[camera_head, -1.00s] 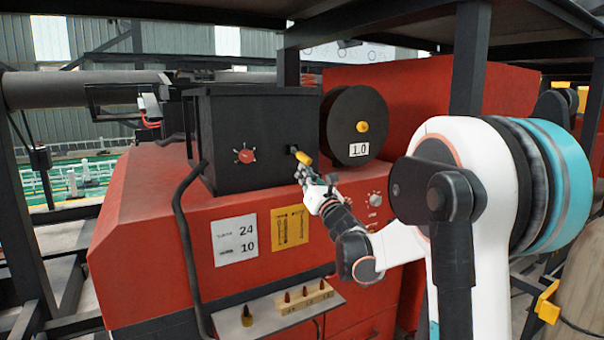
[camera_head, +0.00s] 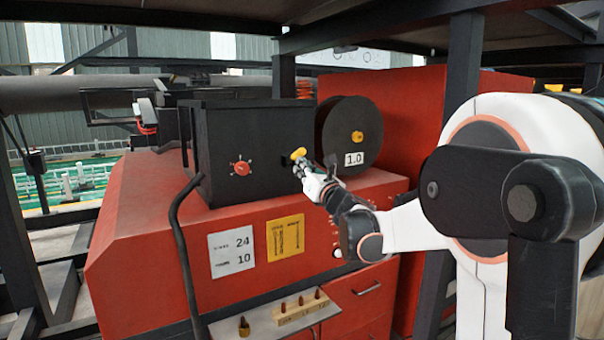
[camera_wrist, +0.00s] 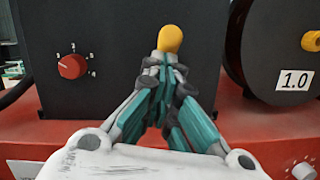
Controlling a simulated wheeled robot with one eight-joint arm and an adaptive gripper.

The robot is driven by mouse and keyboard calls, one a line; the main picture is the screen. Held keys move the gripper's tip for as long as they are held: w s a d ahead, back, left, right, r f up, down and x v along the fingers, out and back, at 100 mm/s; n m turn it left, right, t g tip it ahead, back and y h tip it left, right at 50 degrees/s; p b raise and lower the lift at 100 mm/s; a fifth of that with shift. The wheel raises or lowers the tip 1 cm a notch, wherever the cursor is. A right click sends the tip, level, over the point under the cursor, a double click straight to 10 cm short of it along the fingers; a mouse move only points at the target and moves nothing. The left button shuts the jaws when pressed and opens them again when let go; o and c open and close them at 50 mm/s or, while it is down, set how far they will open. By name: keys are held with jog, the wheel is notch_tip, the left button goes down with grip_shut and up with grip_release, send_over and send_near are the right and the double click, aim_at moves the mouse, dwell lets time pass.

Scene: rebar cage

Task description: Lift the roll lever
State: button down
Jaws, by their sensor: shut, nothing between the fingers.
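The roll lever is a small lever with a yellow knob (camera_head: 299,153) on the front of a black box (camera_head: 245,150) in the head view. Its yellow knob also shows in the wrist view (camera_wrist: 170,38), directly beyond my fingertips. My gripper (camera_head: 302,168) is shut, with its fingers together just below the knob. In the wrist view my gripper (camera_wrist: 168,62) points up at the knob and its fingertips overlap the knob's lower end, so I cannot tell whether they touch it. The lever's shaft is mostly hidden behind the fingers.
A red dial (camera_head: 241,168) is on the box's front, left of the lever. A black spool (camera_head: 348,136) labelled 1.0 stands to the right. A shelf (camera_head: 265,327) with several small pointed pieces juts out below. A dark steel post (camera_head: 461,60) rises at right.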

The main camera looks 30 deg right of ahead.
jog(key=shift+w+r, duration=0.1)
jog(key=shift+r, duration=0.45)
dwell(0.4)
